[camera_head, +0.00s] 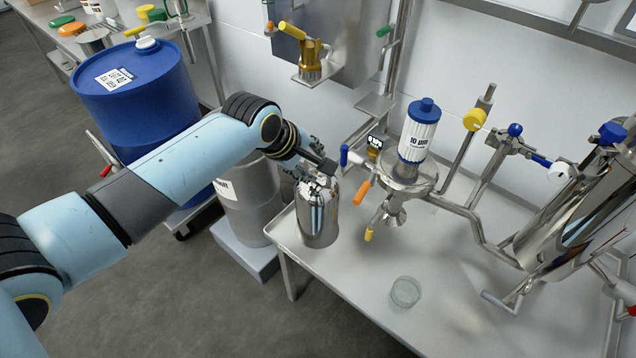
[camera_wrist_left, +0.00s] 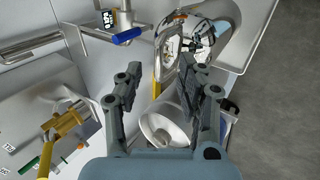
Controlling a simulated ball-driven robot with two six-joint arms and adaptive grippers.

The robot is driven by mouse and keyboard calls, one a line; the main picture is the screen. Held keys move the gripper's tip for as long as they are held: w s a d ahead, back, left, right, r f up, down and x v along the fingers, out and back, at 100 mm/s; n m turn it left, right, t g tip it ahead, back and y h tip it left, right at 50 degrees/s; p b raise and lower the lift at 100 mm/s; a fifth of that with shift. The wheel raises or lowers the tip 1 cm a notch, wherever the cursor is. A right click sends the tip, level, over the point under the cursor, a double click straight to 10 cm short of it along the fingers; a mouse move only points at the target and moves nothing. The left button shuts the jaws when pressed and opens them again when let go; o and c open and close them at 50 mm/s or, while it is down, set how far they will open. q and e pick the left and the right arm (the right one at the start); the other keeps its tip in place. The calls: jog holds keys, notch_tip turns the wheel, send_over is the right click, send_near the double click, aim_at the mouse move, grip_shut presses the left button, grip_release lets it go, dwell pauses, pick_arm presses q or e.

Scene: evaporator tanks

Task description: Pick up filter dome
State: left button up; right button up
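The filter dome (camera_head: 318,222) appears to be the shiny metal cylinder upright on the steel table's near left corner. My left gripper (camera_head: 318,182) is at its top in the head view. Its fingers blend with the reflective metal there, so I cannot tell whether they touch it. In the left wrist view my left gripper (camera_wrist_left: 160,84) has its fingers apart, with nothing seen held. A curved mirror-like surface (camera_wrist_left: 226,18) at the top right of that view is probably the dome. My right gripper is out of view.
The steel table (camera_head: 345,270) also holds a filter stand with a white, blue-capped cartridge (camera_head: 419,132) and a clear glass dish (camera_head: 405,292). A grey drum (camera_head: 248,205) and a blue drum (camera_head: 140,95) stand left. A brass valve (camera_head: 309,58) is on the wall unit behind.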

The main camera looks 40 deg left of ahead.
aim_at(316, 165)
pick_arm(q)
jog(key=x, duration=0.4)
jog(key=shift+w+a+f+b, duration=0.1)
jog(key=shift+w+f+b, duration=0.2)
jog(key=shift+b, duration=0.1)
grip_shut()
